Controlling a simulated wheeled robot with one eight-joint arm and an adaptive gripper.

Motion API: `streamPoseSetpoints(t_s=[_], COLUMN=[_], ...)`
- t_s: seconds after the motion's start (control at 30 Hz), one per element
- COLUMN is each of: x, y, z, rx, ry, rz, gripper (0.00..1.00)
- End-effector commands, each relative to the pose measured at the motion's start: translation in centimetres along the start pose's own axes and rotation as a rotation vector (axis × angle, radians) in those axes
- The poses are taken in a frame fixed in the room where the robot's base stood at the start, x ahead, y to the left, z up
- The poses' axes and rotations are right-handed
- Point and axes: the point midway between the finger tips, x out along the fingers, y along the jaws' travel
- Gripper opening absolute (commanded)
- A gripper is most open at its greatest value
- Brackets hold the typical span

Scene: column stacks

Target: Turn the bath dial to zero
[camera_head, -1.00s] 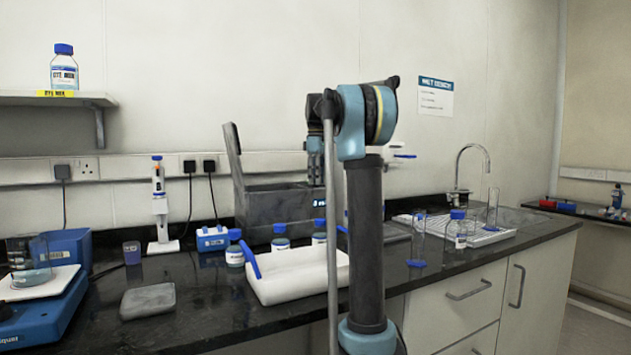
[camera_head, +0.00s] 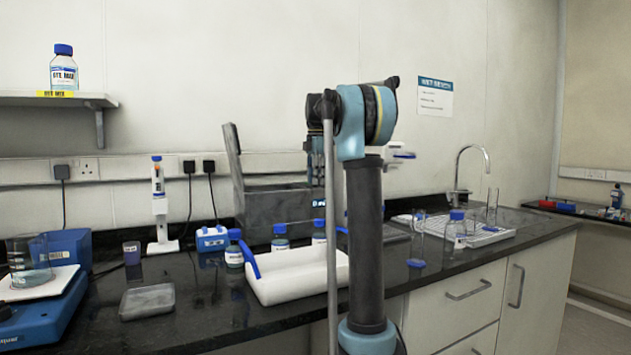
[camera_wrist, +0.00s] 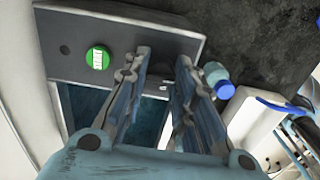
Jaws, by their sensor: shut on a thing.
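The water bath (camera_head: 262,212) is a grey box with its lid raised, at the back of the bench behind my arm. In the wrist view its grey front panel (camera_wrist: 120,32) lies under my fingers, with a green round button (camera_wrist: 98,58) left of them. My gripper (camera_wrist: 163,58) is at this panel, its two fingers on either side of the spot where the dial sits. It is shut on the dial, which the fingers hide, so its setting cannot be read. In the head view my arm covers the front right of the bath.
Blue-capped bottles (camera_head: 280,237) stand before the bath, close to my fingers in the wrist view. A white tray (camera_head: 300,284) is in front. A blue tube block (camera_head: 211,238) and pipette stand (camera_head: 160,215) are left. A drying rack and tap are right.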

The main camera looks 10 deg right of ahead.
Motion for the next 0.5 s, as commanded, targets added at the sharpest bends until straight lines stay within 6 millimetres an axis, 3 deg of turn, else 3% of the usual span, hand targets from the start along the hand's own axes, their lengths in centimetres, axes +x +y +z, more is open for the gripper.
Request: streamPoseSetpoints(t_s=[0.5], x=[0.04], y=[0.20], z=[0.14], rx=[-0.038], ry=[-0.003], rz=[0.004], gripper=[0.00])
